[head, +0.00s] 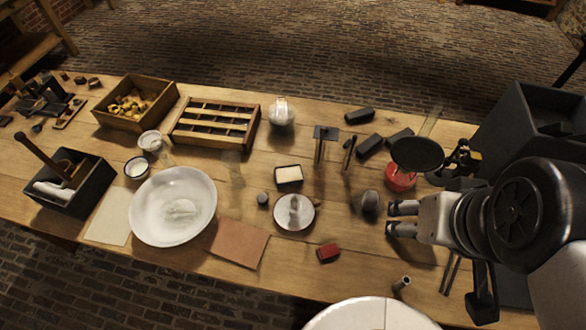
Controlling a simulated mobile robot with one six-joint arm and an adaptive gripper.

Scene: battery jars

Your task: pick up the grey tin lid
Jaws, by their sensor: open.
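My gripper (390,219) comes in from the right, low over the table, its two fingers apart and pointing left, with nothing seen between them. Just beyond the fingertips, to the left and slightly farther back, is a small grey rounded thing (370,202). It may be the grey tin lid, but I cannot tell for sure at this size. It looks apart from the fingers. A dark round disc (417,153) sits over a red round container (400,180) behind my gripper, partly hiding it.
A pale dish (294,222) and a red block (328,253) lie left of my gripper. Dark blocks (369,146) lie farther back. A large dark box (505,115) stands at right. A white bowl (145,222) and wooden trays (213,146) are at left. Bare wood shows near the front.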

